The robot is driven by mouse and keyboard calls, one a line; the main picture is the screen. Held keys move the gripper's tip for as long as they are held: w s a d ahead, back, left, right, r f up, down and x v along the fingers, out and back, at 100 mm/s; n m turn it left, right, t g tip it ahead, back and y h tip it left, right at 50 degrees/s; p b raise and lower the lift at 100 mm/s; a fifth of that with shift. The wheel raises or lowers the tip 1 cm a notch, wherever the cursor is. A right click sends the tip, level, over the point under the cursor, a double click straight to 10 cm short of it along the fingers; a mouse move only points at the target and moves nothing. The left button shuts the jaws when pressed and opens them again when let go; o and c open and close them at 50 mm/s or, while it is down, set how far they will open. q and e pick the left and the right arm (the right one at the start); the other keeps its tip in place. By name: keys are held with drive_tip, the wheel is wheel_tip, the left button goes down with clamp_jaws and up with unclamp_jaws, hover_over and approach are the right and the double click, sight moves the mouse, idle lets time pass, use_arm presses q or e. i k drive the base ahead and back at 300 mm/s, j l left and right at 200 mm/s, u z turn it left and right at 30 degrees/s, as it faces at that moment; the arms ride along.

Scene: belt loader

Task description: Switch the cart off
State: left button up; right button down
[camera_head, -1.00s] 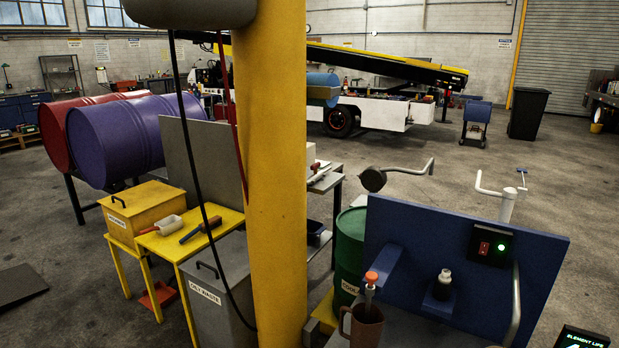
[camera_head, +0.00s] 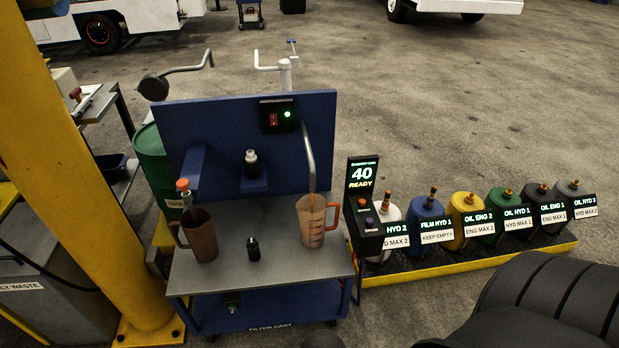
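The blue filter cart (camera_head: 262,317) stands at the centre, with its upright panel (camera_head: 210,125) at the back. A bent metal spout (camera_head: 308,150) hangs over a clear jug (camera_head: 313,228) with an orange handle on the cart top. A thin orange-brown line runs from the spout's end into the jug. Neither of my grippers is in view. A black ribbed part, seemingly my own arm, fills the lower right corner.
A brown jug (camera_head: 199,238) and a small black bottle (camera_head: 254,250) stand on the cart top. A display (camera_head: 362,176) reads "40 READY". Several labelled containers stand in a yellow-edged tray (camera_head: 470,267) at right. A yellow column (camera_head: 62,150) stands left. Floor behind is open.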

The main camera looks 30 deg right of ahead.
sight(273, 119)
drive_tip(key=z, duration=1.05)
